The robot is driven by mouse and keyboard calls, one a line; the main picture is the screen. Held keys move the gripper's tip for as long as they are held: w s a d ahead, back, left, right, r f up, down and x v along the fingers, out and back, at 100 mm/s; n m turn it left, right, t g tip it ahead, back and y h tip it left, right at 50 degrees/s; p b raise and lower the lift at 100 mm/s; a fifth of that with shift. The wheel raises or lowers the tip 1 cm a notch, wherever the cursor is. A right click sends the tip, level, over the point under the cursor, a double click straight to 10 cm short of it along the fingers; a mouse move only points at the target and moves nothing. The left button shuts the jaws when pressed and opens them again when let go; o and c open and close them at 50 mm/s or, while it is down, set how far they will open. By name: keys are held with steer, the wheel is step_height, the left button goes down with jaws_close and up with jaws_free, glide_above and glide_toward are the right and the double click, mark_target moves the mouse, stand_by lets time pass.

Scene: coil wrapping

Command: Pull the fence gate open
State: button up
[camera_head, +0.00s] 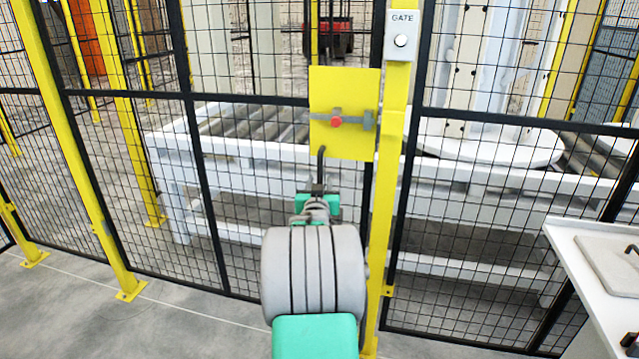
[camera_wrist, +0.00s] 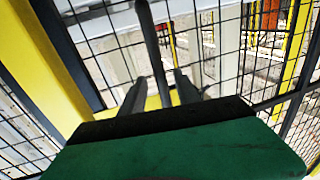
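The fence gate is a black-framed mesh panel (camera_head: 245,180) that stands in line with the yellow post on its right. A yellow plate (camera_head: 342,95) on its right edge carries a grey latch bar with a red knob (camera_head: 337,121). A dark upright handle (camera_head: 320,165) shows below the plate and also in the wrist view (camera_wrist: 152,40). My gripper (camera_head: 318,188) is at the handle, partly hidden by my arm in the head view. In the wrist view my gripper (camera_wrist: 160,80) has its fingers apart, one on each side of the handle. Small gaps seem to show beside the bar.
A yellow post (camera_head: 385,210) right of the gate bears a grey GATE button box (camera_head: 402,36). A white roller conveyor (camera_head: 250,150) stands behind the mesh. A white-topped table (camera_head: 585,255) is at the right. The grey floor (camera_head: 190,315) at the left front is clear.

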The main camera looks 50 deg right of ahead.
steer(key=shift+x, duration=1.45)
steer(key=shift+c, duration=0.5)
steer(key=shift+a, duration=0.1)
jaws_close()
